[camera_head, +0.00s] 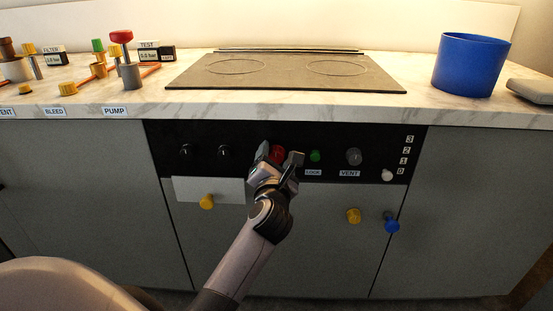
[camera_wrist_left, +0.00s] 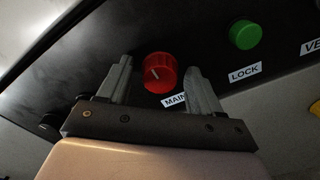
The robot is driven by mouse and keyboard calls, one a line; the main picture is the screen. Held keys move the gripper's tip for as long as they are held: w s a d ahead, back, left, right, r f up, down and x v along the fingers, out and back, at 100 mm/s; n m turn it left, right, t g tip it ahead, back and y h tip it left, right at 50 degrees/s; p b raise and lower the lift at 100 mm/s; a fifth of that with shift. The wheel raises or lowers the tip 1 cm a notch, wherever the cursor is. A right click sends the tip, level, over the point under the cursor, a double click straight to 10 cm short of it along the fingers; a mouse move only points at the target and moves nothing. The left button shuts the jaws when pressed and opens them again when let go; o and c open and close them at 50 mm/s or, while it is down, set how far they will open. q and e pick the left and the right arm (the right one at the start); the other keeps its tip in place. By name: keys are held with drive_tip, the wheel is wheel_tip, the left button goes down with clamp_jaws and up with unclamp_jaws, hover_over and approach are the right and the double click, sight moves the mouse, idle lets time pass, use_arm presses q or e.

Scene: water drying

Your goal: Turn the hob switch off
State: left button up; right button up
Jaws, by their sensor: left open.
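The hob (camera_head: 285,68) is a dark flat plate with two ring marks on the counter. Below it is a black control panel (camera_head: 330,133). A red knob (camera_wrist_left: 160,72) on the panel has a white pointer line, and a partly hidden label beside it begins "MAIN". The red knob also shows in the head view (camera_head: 277,153). My left gripper (camera_head: 280,154) is open at the panel, with one finger on each side of the red knob. In the left wrist view the left gripper (camera_wrist_left: 160,80) shows gaps between both fingers and the knob. My right gripper is out of view.
A green button (camera_wrist_left: 245,35) labelled "LOCK" and a grey "VENT" knob (camera_head: 354,156) lie right of the red knob. Two black knobs lie left. A white slider knob (camera_head: 387,175) is at the panel's right. Yellow (camera_head: 353,215) and blue (camera_head: 392,225) knobs protrude below.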

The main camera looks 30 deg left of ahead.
use_arm(q)
drive_tip(key=shift+w+a, duration=0.3)
drive_tip(key=shift+w, duration=0.15)
drive_tip(key=c, duration=1.1)
drive_tip(key=shift+o, duration=0.2)
